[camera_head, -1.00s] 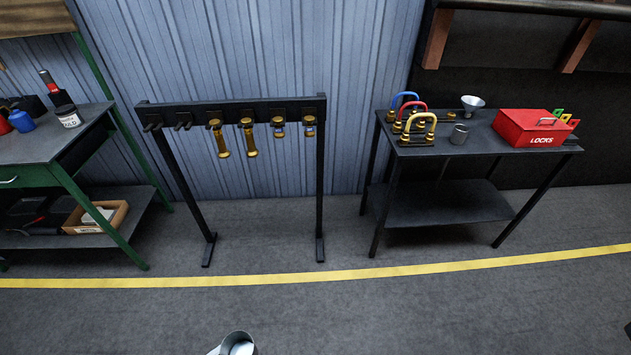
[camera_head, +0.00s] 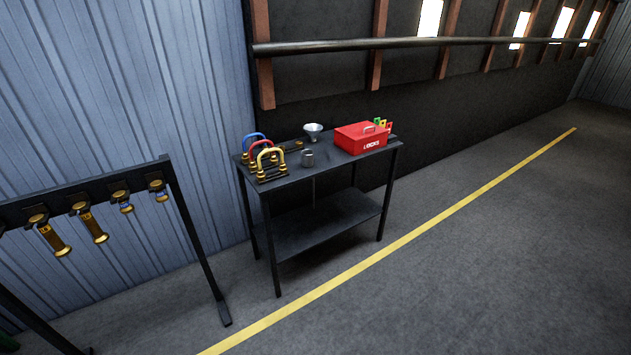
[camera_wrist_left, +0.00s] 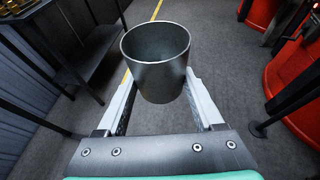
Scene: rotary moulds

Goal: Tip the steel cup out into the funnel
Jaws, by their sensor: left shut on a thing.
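The steel cup (camera_wrist_left: 157,62) is a plain grey metal cylinder held between the fingers of my left gripper (camera_wrist_left: 160,86) in the left wrist view. The gripper is shut on its sides. Its rim faces the camera and the inner wall looks grey; I cannot tell what lies at its bottom. The funnel (camera_head: 314,131) is small and pale, wide end up, at the back of the dark table in the head view. The held cup and left gripper are out of the head view, well apart from the funnel. My right gripper is in neither current view.
A rack (camera_head: 84,203) stands left. The floor before the table is clear. Red-orange machinery (camera_wrist_left: 290,70) shows in the wrist view.

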